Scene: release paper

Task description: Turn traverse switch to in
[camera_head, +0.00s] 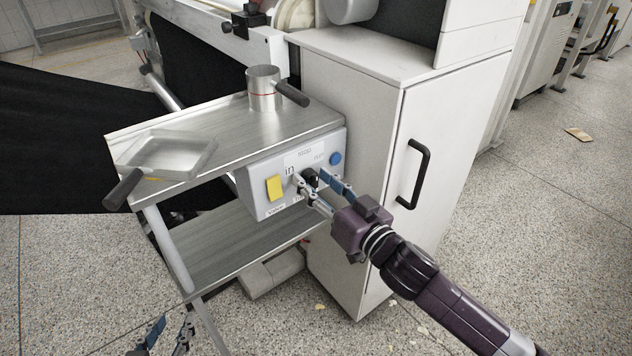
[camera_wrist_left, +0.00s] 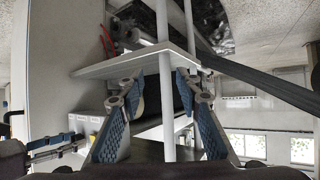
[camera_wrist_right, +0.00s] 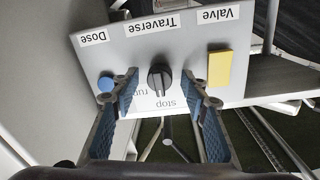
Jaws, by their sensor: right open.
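The traverse switch is a black rotary knob (camera_wrist_right: 160,80) on a light grey control box (camera_head: 262,207). In the right wrist view, which is upside down, it sits beside the "Traverse" label, its ridge nearly vertical. In the head view the knob is partly hidden by my right gripper, and an "in" marking (camera_head: 289,170) shows to its left. My right gripper (camera_head: 313,182) is open, its fingers on either side of the knob; contact cannot be told. My left gripper (camera_head: 165,338) is low at the bottom edge of the head view, open and empty (camera_wrist_left: 160,88).
The box has a yellow valve switch (camera_head: 274,188) and a blue dose button (camera_head: 336,158). A steel shelf (camera_head: 215,130) above holds a metal cup (camera_head: 263,90) and a dustpan-like tray (camera_head: 170,152). A white cabinet (camera_head: 375,130) stands right of the box.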

